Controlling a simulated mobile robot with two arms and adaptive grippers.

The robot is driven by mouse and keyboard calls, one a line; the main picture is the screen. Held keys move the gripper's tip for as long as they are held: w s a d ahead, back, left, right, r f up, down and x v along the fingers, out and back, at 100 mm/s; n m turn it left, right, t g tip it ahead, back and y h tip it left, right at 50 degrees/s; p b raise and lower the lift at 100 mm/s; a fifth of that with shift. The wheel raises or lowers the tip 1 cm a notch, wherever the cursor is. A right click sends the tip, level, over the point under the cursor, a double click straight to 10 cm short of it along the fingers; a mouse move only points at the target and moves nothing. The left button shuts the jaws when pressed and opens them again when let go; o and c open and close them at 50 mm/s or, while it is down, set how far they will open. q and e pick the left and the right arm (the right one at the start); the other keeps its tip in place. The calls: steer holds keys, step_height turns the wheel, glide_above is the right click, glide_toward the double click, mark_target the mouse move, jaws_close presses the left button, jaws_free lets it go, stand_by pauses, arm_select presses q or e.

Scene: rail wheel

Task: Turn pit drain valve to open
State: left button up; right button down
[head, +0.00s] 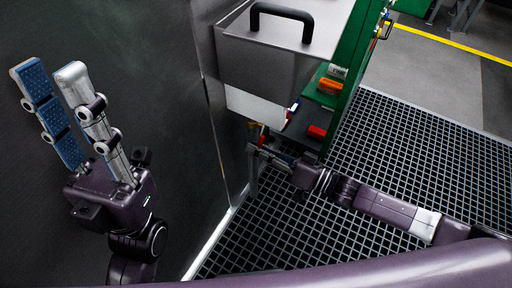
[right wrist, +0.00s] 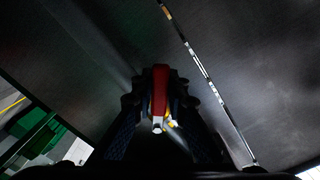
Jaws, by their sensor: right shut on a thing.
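A red valve lever (right wrist: 160,86) stands between the fingers of my right gripper in the right wrist view, with a pale end and a bit of yellow beside it. My right gripper (right wrist: 160,98) is shut on this lever. In the head view my right gripper (head: 260,152) reaches in low beside the dark wall, below the grey metal box. There the lever is mostly hidden by the fingers, and I cannot tell its angle to the pipe. My left gripper (head: 47,78) is open and empty, raised in front of the dark wall at the left.
The grey metal box (head: 285,65) with a black handle (head: 283,14) overhangs the right gripper. A green shelf (head: 345,70) holds an orange object (head: 329,86) and a red one (head: 317,131). The dark wall (head: 150,50) is close at left. Black floor grating (head: 420,160) lies open at right.

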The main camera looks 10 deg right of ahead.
steer(key=shift+w+d+f+n, duration=0.2)
steer(key=shift+w+f+n, duration=0.1)
steer(key=shift+n, duration=0.3)
steer(key=c, duration=1.9)
jaws_free()
steer(key=shift+v, duration=4)
